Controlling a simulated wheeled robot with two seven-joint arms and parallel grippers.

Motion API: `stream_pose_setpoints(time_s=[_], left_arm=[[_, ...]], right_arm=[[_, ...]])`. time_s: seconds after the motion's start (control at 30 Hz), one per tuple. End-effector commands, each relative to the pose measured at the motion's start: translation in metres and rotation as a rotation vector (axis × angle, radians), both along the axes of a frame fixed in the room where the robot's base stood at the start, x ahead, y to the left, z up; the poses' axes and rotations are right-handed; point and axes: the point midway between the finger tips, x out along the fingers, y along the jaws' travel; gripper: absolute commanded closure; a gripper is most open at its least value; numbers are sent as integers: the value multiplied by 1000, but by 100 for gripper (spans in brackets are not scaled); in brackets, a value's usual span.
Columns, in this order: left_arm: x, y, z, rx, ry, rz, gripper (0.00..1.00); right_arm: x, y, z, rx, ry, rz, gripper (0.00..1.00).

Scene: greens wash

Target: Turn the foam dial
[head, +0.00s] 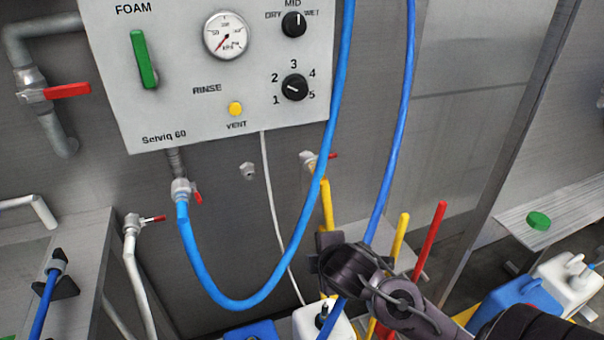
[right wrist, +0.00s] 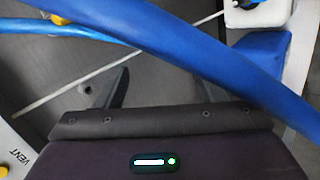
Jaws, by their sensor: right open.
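The grey control panel (head: 185,60) carries two black dials. The upper dial (head: 293,24), marked DRY, MID and WET, has its white pointer straight up at MID. The lower dial (head: 295,88), numbered 1 to 5, has its white mark pointing left and slightly up, between 1 and 2. My right gripper (head: 334,246) is below and right of the panel, apart from both dials. In the right wrist view its fingers (right wrist: 172,92) are spread with nothing between them; a blue hose crosses in front and partly covers them.
A blue hose (head: 236,303) loops below the panel, and another (head: 393,150) hangs near my right arm. The panel also has a green FOAM lever (head: 143,60), a gauge (head: 226,36) and a yellow VENT button (head: 236,108). Coloured handles (head: 430,240) stand beside the arm.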

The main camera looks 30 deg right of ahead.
Motion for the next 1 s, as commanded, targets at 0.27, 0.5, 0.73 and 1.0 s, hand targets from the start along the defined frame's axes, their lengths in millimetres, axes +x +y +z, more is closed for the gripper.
stream_pose_setpoints(time_s=[0.27, 0.5, 0.73, 1.0], left_arm=[[18, 8, 2, 9, -27, 4, 64], [15, 9, 1, 11, -23, 6, 64], [10, 9, 4, 11, -15, 5, 64], [8, 9, 12, 10, -13, 3, 64]], right_arm=[[85, -59, 157, -954, -133, 533, 36], [111, -59, 260, -1563, -119, 725, 36], [121, -58, 278, -1667, -108, 747, 36], [148, -67, 279, -1660, -108, 741, 36]])
